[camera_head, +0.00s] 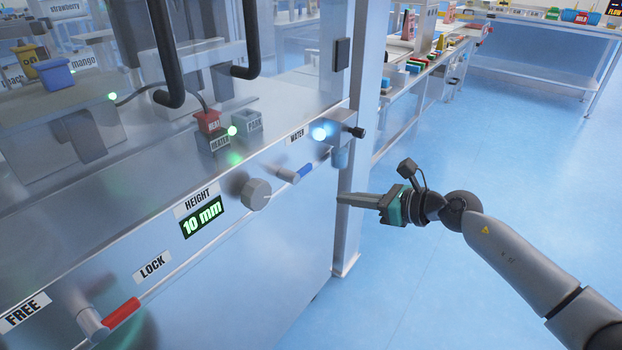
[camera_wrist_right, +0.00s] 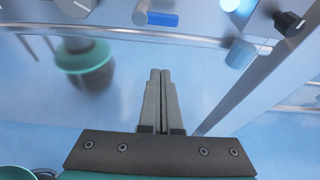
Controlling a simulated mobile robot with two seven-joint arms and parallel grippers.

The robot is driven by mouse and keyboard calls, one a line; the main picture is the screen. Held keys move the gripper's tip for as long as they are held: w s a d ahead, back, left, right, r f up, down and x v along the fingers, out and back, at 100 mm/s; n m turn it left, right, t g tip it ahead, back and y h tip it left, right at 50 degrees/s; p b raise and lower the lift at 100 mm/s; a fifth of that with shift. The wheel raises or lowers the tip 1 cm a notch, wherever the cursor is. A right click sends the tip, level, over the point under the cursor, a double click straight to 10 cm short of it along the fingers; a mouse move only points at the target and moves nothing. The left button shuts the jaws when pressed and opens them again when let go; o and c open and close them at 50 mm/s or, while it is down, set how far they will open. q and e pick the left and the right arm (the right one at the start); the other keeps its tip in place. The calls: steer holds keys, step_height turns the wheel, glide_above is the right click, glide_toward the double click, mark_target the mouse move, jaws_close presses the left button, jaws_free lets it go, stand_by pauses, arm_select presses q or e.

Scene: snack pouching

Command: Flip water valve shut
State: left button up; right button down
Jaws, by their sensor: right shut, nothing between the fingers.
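The water valve has a blue lever (camera_head: 304,171) on a silver pivot, below the WATER label (camera_head: 296,136) on the machine's steel front. The lever lies slanted, its blue end up and to the right. In the right wrist view the blue lever (camera_wrist_right: 163,19) shows at the top, beyond the fingertips. My right gripper (camera_head: 340,199) is shut and empty, to the right of and lower than the lever in the head view, apart from it. Its closed fingers (camera_wrist_right: 160,72) point toward the panel. My left gripper is out of view.
A grey knob (camera_head: 256,194) and the height display (camera_head: 202,216) sit left of the valve. A red lever (camera_head: 121,312) is lower left. A lit blue lamp (camera_head: 319,134) and black knob (camera_head: 357,132) are above right, by a steel post (camera_head: 349,235). Open floor lies right.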

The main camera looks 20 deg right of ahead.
steer(key=b+x, duration=0.4)
steer(key=x, duration=0.7)
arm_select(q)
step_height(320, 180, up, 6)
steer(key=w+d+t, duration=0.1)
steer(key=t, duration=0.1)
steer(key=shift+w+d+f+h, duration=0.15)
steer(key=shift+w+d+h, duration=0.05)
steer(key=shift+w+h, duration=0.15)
arm_select(e)
steer(key=shift+s+d+r, duration=0.15)
steer(key=shift+r, duration=0.9)
steer(key=shift+s+d+r, duration=0.15)
steer(key=shift+s+r, duration=0.05)
steer(key=shift+r, duration=0.85)
